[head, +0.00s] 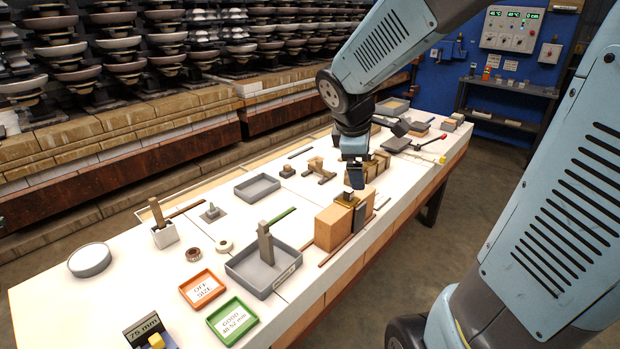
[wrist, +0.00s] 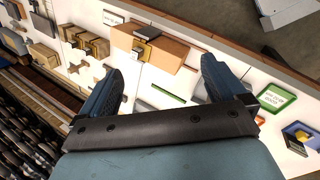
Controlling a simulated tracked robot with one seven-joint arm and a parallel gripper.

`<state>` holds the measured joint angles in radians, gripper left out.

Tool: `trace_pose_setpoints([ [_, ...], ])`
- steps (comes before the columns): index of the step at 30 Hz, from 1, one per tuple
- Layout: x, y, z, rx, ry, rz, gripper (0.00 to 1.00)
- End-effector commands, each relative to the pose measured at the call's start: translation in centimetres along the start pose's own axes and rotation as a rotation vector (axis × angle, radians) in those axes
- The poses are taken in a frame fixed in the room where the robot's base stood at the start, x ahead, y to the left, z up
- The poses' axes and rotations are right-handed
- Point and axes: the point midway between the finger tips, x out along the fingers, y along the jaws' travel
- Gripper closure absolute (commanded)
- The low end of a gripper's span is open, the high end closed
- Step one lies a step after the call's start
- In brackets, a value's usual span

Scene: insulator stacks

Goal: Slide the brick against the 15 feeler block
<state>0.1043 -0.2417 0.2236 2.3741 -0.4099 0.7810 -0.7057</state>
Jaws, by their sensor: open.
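A tan brick (head: 333,226) stands near the front long edge of the white table. A small dark grey block (head: 360,217) stands close at its right; I cannot read a 15 on it, nor tell whether they touch. A yellow piece with a dark knob (head: 347,198) sits at the top of the brick. My gripper (head: 355,181) is just above this group. In the wrist view the jaws (wrist: 168,48) are wide apart and empty, with the brick (wrist: 170,53) beyond them. The jaws partly hide the surroundings of the brick.
A grey tray (head: 256,279) with an upright piece, an orange tray (head: 202,288) and a green tray (head: 232,320) are at the near left. More tan blocks (head: 378,162) stand behind the gripper.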

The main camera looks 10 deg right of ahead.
Motion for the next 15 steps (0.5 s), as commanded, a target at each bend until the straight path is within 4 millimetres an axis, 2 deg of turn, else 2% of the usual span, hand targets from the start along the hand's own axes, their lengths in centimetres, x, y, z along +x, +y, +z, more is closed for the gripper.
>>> trace_pose_setpoints([
  [1,1.3,0.5,-0.8,-0.088,-0.014,-0.009,0.02],
  [6,5.1,1.9,-3.5,-0.400,-0.042,-0.026,0.02],
  [15,11.7,2.8,-8.2,-0.902,-0.030,-0.061,0.02],
])
